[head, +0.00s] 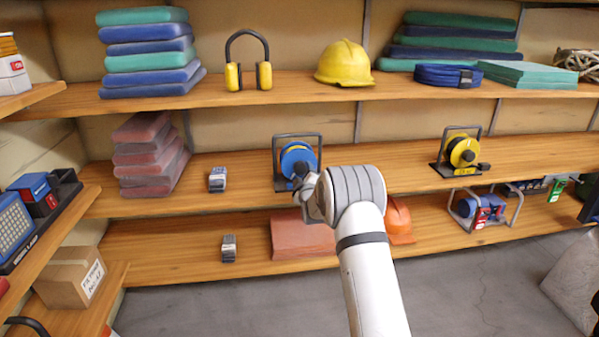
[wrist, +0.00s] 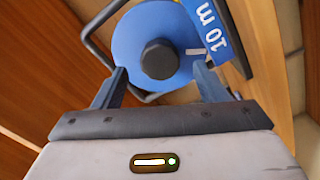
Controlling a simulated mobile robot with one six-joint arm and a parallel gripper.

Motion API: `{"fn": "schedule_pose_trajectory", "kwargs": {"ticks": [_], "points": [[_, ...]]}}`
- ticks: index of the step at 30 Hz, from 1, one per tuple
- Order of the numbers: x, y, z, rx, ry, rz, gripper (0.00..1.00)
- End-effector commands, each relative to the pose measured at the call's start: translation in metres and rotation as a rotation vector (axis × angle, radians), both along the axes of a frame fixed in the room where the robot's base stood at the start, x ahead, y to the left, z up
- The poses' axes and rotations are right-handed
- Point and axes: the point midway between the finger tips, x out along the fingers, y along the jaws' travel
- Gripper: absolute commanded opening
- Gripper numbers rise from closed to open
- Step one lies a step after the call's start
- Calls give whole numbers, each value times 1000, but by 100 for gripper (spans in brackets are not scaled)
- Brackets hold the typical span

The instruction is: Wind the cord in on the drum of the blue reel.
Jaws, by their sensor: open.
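The blue reel (head: 297,158) stands in a dark frame on the middle shelf. In the wrist view its blue drum face (wrist: 133,48) fills the top centre, with a dark round knob or hub (wrist: 160,58) on it and a label reading "10 m" (wrist: 215,33) to the right. My gripper (wrist: 161,70) is open, its fingers apart to the left and right of the dark knob in the picture. I cannot tell whether they touch anything. In the head view my gripper (head: 306,186) is in front of the reel and covers its lower right. No loose cord is clearly visible.
A yellow reel (head: 463,152) stands further right on the same shelf. A small grey device (head: 217,180) stands left of the blue reel. The shelf between the two upright reels is mostly clear behind my arm.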

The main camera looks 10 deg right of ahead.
Motion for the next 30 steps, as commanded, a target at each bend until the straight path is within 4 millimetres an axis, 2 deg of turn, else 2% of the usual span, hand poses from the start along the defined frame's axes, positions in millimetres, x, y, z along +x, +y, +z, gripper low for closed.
{"fn": "schedule_pose_trajectory", "kwargs": {"ticks": [3,9,20,30], "points": [[17,0,-1,0,1,0,66],[34,0,0,1,0,0,66],[39,-1,0,1,1,0,66],[39,-1,0,1,2,-1,41]]}}
